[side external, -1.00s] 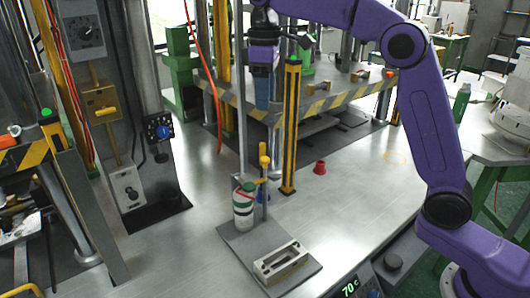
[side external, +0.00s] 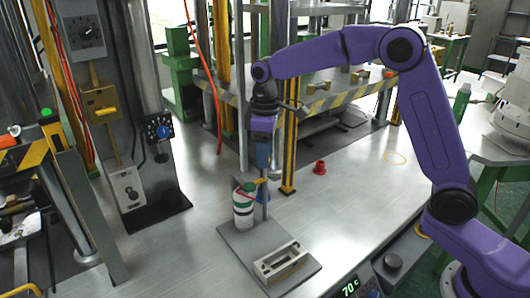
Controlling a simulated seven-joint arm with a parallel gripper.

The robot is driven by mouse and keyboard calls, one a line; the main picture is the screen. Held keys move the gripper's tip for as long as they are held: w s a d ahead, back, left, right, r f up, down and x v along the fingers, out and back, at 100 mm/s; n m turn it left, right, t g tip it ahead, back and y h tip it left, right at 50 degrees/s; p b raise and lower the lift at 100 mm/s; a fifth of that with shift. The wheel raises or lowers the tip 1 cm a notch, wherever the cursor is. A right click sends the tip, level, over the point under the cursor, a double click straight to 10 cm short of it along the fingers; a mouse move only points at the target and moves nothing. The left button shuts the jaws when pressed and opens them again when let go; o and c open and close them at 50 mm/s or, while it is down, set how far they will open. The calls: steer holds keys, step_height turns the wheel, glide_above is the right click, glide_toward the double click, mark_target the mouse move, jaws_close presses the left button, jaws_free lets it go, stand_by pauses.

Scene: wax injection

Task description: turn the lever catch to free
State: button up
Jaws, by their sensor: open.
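A slim upright post (side external: 265,208) stands on a grey base plate (side external: 228,236), beside a white bottle (side external: 243,212) with green and red bands. A small yellow-orange piece (side external: 260,181) shows at the post's top, just below my gripper. I take it to be part of the lever catch; the upright yellow handle above it is now hidden behind my gripper. My gripper (side external: 263,165) points down over the post, its fingers around or directly in front of the handle; I cannot tell which. It is open, though the finger gap is hard to see.
A pale rectangular frame block (side external: 281,262) sits on the plate's front. A black-and-yellow column (side external: 289,160) stands close behind my gripper. A red cup (side external: 320,167) stands to the right. A grey vertical rod (side external: 242,110) rises just left.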

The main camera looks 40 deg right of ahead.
steer(key=shift+f, duration=0.25)
jaws_close()
